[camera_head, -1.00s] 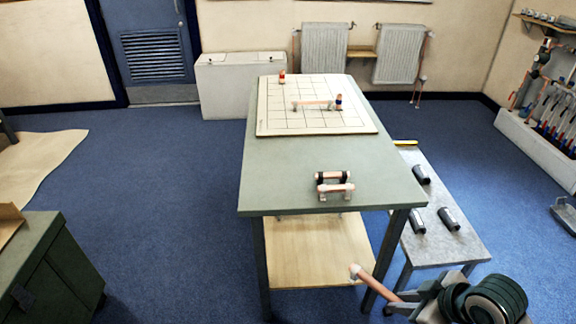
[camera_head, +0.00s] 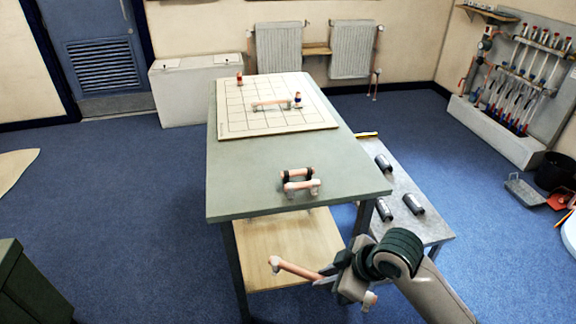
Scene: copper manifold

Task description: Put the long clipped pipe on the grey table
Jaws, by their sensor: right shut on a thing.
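My right gripper (camera_head: 330,279) is shut on a long copper pipe (camera_head: 298,270) with a pale fitting at its left end. Another end of it shows below right of the jaws; the jaws hide its middle. The pipe is held in front of the green-topped bench, over its lower wooden shelf in the picture. A low grey table (camera_head: 437,229) stands right of the bench, behind my right arm, with black cylinders (camera_head: 384,162) and a yellow item (camera_head: 367,135) on it. I cannot make out a clip on the held pipe. My left gripper is out of view.
The green bench (camera_head: 240,185) carries a gridded white board (camera_head: 235,118) with a pipe piece (camera_head: 270,104) and small fittings. Short copper pipes with black clips (camera_head: 297,175) lie near its front edge. Its legs stand close to the held pipe.

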